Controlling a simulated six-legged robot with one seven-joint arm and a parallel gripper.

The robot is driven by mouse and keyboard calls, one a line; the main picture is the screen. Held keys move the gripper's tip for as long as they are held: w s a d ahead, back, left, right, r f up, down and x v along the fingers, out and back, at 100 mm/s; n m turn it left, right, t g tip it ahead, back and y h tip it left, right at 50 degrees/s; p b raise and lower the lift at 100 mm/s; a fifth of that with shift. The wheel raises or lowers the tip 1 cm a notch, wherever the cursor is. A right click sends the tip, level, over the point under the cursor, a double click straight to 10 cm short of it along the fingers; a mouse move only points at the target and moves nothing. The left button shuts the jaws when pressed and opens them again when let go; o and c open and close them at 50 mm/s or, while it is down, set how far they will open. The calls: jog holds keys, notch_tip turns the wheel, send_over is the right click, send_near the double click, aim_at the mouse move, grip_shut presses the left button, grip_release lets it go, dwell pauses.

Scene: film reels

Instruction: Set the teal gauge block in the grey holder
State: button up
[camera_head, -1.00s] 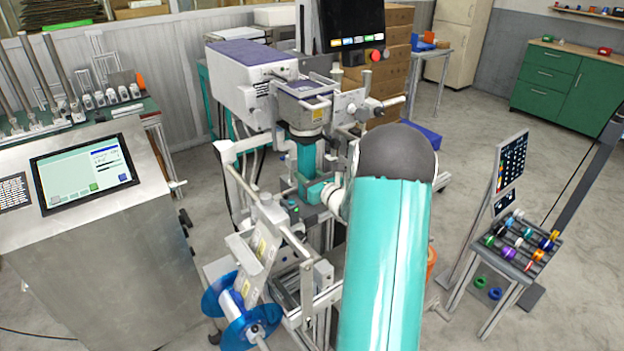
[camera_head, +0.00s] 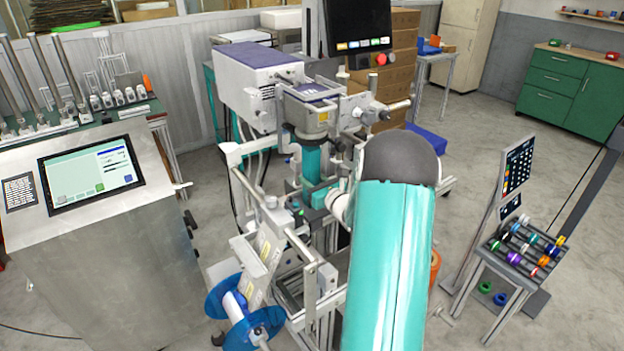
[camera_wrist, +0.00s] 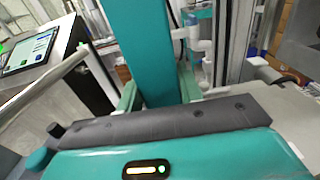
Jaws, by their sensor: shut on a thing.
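The teal gauge block (camera_head: 311,163) stands roughly upright below the print head of the labelling machine in the head view. In the wrist view the block (camera_wrist: 150,50) is a tall teal column, slightly tilted in the picture. My gripper (camera_wrist: 158,92) is shut on it, with one green finger on either side. In the head view my gripper (camera_head: 312,192) is small and partly hidden by the machine's frame and my arm. The block's lower end is hidden behind my gripper. I cannot make out the grey holder for certain in either view.
The labelling machine (camera_head: 255,75) crowds around my gripper with rods, clamps and a blue reel (camera_head: 240,315). A steel console with a screen (camera_head: 92,175) stands at left. A rack of coloured rolls (camera_head: 525,248) stands at right, with open floor beyond it.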

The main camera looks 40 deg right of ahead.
jog(key=o, duration=1.2)
jog(key=shift+f, duration=0.1)
jog(key=shift+c, duration=0.2)
jog(key=s+a, duration=0.1)
jog(key=s, duration=1.2)
jog(key=shift+s+a, duration=0.3)
jog(key=shift+s, duration=0.1)
